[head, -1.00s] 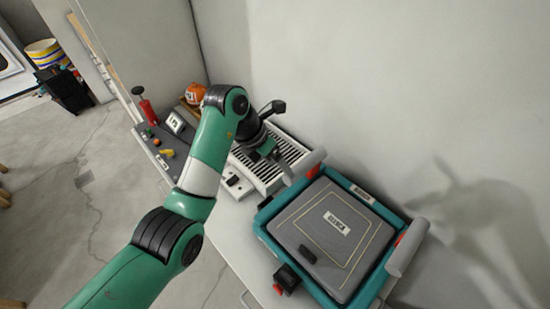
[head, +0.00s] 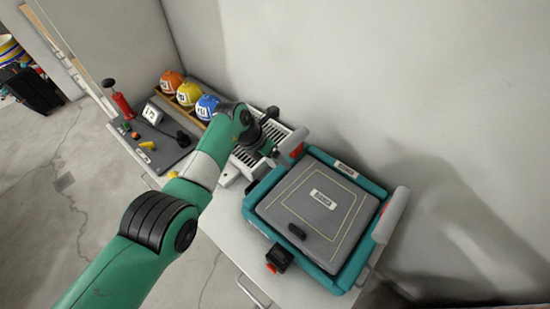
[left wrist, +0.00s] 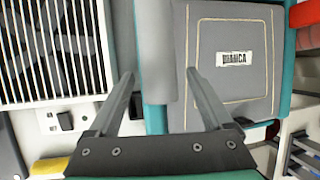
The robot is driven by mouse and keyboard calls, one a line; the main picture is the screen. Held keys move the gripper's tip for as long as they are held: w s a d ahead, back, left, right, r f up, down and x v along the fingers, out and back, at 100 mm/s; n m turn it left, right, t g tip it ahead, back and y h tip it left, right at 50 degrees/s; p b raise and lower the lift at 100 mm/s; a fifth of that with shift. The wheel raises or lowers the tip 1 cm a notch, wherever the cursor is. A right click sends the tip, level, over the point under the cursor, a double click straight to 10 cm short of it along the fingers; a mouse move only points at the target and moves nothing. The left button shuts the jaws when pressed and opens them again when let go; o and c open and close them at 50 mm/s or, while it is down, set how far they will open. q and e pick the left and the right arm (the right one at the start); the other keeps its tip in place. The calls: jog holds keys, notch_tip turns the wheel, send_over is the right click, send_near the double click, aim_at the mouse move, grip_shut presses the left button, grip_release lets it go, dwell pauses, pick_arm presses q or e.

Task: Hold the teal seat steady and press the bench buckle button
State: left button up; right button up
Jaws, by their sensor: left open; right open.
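The teal seat (head: 354,268) has a grey pad with a label and a dark clip, and stands on the bench (head: 222,232). A black buckle with a red button (head: 275,264) sits at its near edge. My left gripper (head: 272,153) is partly hidden by its wrist in the head view, near the seat's left armrest (head: 291,147). Contact cannot be told. My right gripper is not visible.
A slotted white tray (head: 285,135) lies left of the seat, beside a white block with dark sockets (left wrist: 66,122). Orange, yellow and blue helmets (head: 188,94) stand against the wall. A grey mat (head: 172,152) holds small parts. The floor at left is mostly clear.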

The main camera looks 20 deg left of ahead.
pick_arm(q)
jog(key=shift+d+f, duration=0.1)
jog(key=shift+f, duration=0.15)
grip_shut()
dwell(0.3)
dwell(0.9)
